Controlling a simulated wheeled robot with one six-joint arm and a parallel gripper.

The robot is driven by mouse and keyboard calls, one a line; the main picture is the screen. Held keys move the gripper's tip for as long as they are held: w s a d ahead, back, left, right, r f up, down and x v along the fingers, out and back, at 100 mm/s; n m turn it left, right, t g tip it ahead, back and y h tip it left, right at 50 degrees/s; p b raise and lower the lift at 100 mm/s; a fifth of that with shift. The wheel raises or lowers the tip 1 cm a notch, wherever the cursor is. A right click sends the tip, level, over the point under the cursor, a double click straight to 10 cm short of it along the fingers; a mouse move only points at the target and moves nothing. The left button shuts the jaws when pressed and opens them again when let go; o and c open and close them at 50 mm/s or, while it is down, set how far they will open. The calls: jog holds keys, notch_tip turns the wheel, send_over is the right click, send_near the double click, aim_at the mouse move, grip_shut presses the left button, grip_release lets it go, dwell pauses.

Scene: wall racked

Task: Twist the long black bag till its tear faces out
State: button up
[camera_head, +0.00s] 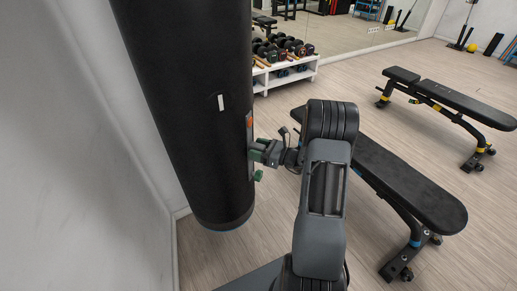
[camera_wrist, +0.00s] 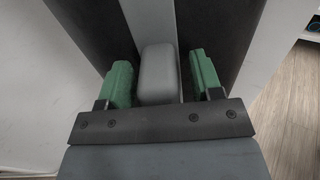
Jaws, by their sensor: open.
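The long black bag (camera_head: 185,90) hangs upright at the left in the head view. A small pale mark (camera_head: 221,103) shows on its front, and a grey strip with an orange patch (camera_head: 250,124) runs along its right edge. I cannot tell which of these, if either, is the tear. My gripper (camera_head: 259,159), with green fingers, is at the bag's right side beside the strip. In the wrist view my gripper (camera_wrist: 162,80) is open around a rounded grey block (camera_wrist: 157,72), with gaps on both sides. Black bag surface (camera_wrist: 218,28) shows behind; contact is unclear.
A pale wall (camera_head: 70,150) stands close on the left of the bag. A black bench (camera_head: 400,180) stands right of my arm, with another bench (camera_head: 450,98) beyond. A white dumbbell rack (camera_head: 290,75) is behind. Wooden floor is open at far right.

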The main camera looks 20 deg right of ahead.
jog(key=shift+c, duration=0.2)
grip_shut()
dwell(0.4)
